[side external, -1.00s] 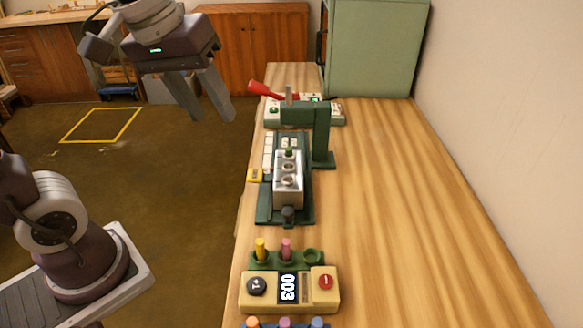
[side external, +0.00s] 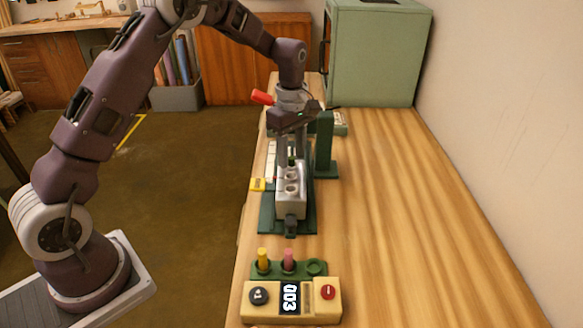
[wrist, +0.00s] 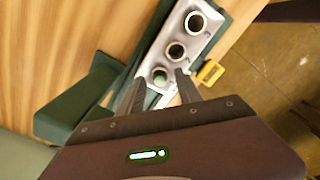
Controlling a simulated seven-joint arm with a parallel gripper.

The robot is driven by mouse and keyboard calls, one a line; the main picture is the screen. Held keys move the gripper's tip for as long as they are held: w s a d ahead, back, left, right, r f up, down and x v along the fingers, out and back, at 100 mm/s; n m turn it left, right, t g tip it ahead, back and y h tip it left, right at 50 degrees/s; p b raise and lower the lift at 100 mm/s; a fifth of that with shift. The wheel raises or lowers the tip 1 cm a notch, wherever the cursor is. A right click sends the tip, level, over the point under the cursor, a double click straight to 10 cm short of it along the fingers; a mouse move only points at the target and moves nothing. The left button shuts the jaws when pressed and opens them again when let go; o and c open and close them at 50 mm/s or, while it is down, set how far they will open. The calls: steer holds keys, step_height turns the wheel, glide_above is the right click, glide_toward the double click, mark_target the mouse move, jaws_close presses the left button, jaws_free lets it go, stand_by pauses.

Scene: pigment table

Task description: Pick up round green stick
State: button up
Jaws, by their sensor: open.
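The round green stick (wrist: 160,78) shows as a green round end in the nearest hole of the silver three-hole block in the wrist view. In the side view my gripper hides it. The silver block (side external: 290,206) stands on a dark green press base. My gripper (side external: 291,160) points down over the far end of this block. Its two fingers are apart, and in the wrist view my gripper (wrist: 161,80) has one fingertip on each side of the green end. I cannot tell whether they touch it.
A green upright post (side external: 325,145) stands close to the right of my gripper. A red handle (side external: 262,97) is behind it. A yellow tag (side external: 257,184) is left of the block. A cream counter box (side external: 318,308) and a green rack (side external: 315,267) stand in front. The table's right side is clear.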

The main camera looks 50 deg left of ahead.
mark_target(292, 157)
jaws_close()
step_height(292, 157, up, 10)
stand_by(0.6)
